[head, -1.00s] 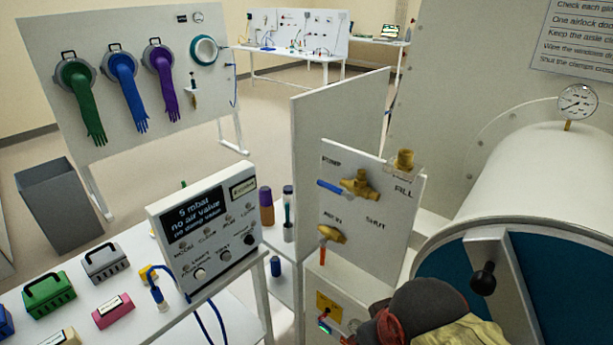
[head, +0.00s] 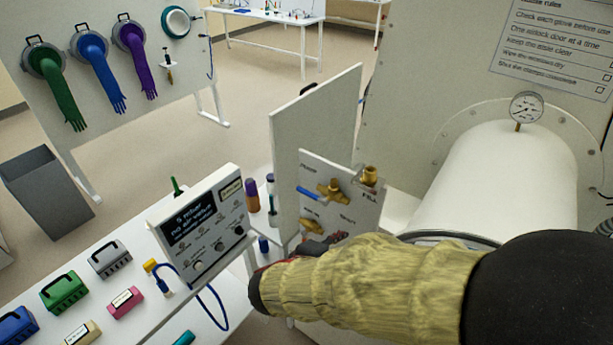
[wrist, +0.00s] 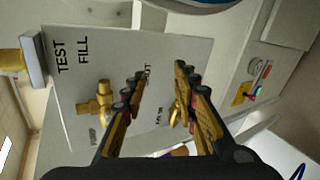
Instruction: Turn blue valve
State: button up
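The blue valve (head: 314,192) has a blue lever on a brass body, high on the white valve panel (head: 352,212) in the head view. Its lever points left. In the wrist view, the upright panel appears turned sideways, with a brass valve body (wrist: 97,106) left of my fingers; no blue lever is clear there. My gripper (wrist: 158,75) is open and empty, facing the panel. A second, lower brass valve (wrist: 177,112) shows close to the right finger. In the head view my sleeved arm hides most of the gripper, below the panel.
A display box (head: 200,228) stands on the white bench left of the panel, with small coloured cases. A tall grey board (head: 320,150) stands behind the panel. A large white cylinder (head: 505,185) with a gauge (head: 526,107) is at the right.

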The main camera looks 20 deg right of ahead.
aim_at(307, 191)
jog(key=w+a+r+n+t+y+p, duration=0.1)
jog(key=w+a+r+t, duration=0.2)
jog(key=w+a, duration=0.15)
jog(key=w+a+r+n+t+y, duration=0.1)
jog(key=w+a+r+t, duration=0.2)
jog(key=w+t, duration=0.15)
jog(key=shift+g, duration=0.35)
jog(key=p+x, duration=0.1)
jog(key=x, duration=0.7)
jog(key=shift+d, duration=0.1)
jog(key=c, duration=0.3)
jog(key=c, duration=0.4)
grip_shut()
